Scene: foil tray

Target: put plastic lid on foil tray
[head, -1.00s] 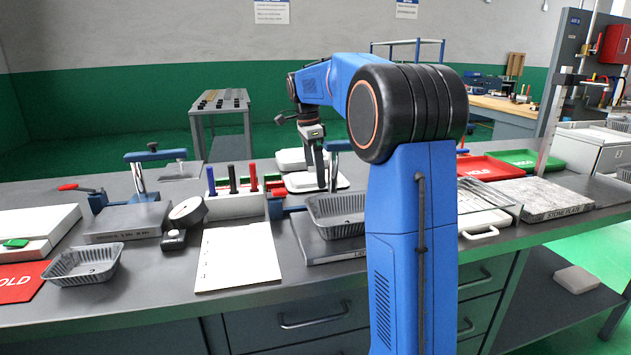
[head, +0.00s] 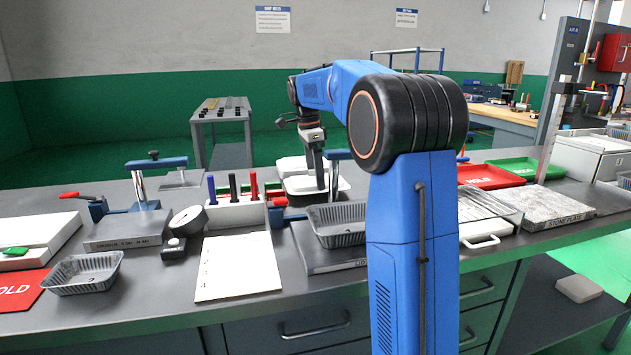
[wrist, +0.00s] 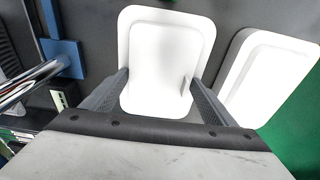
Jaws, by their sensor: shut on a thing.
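A white plastic lid (head: 338,184) lies at the back of the bench. In the wrist view the same lid (wrist: 165,50) sits between the two fingers. My gripper (head: 320,184) points down and is shut on this lid by its sides. I cannot tell whether the lid is clear of the bench. The ribbed foil tray (head: 335,224) sits on a dark plate in front of the gripper, its right end hidden by my arm. Another foil tray (head: 83,274) stands open at the front left, well away from the gripper.
A second white lid (wrist: 262,75) lies close to the right of the held one in the wrist view. A pen holder (head: 238,214) and blue clamp posts stand near the gripper. A white sheet (head: 238,268) lies in front. A stone plate (head: 550,199) is at right.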

